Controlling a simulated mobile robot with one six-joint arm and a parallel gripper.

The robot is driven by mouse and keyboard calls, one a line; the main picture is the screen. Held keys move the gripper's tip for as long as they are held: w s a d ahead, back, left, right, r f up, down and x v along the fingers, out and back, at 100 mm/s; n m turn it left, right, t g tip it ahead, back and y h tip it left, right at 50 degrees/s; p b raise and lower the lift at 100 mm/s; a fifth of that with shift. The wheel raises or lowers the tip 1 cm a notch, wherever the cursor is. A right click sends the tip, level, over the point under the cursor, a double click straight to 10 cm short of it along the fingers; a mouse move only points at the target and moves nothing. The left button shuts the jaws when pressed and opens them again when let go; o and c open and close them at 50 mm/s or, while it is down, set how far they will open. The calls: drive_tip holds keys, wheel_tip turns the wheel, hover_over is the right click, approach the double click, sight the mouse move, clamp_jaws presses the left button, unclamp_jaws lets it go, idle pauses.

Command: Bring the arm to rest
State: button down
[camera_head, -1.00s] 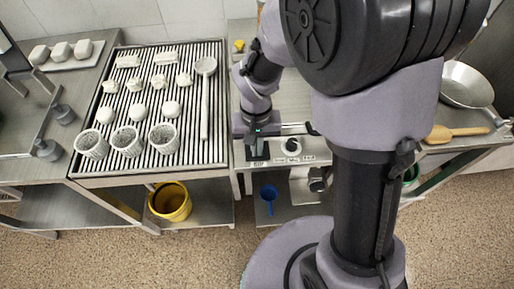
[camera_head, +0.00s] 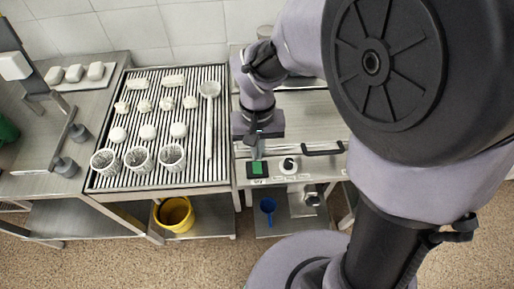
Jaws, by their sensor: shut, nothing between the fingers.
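My arm reaches over the steel counter from the right, and its big joint fills the upper right of the view. My gripper (camera_head: 256,150) points down at the counter's front edge, just above a green switch (camera_head: 258,168) on the front panel. It is shut and empty. I cannot tell whether its tips touch the switch. My own arm hides much of the counter to the right.
A ribbed grill (camera_head: 197,150) to the left holds perforated baskets (camera_head: 171,156), pale lumps and a long ladle (camera_head: 209,120). A black handle (camera_head: 322,149) and a knob (camera_head: 289,165) sit near the switch.

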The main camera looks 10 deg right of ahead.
drive_tip(key=shift+w+r, duration=0.15)
idle(0.3)
drive_tip(key=s+d+r+m+t+y+b, duration=0.2)
drive_tip(key=s+d+r+m+t+b, duration=0.2)
drive_tip(key=s+r, duration=0.6)
drive_tip(key=shift+s+d+r+t, duration=0.15)
drive_tip(key=shift+s+d+t, duration=0.2)
drive_tip(key=shift+d+t, duration=0.55)
drive_tip(key=shift+a, duration=0.25)
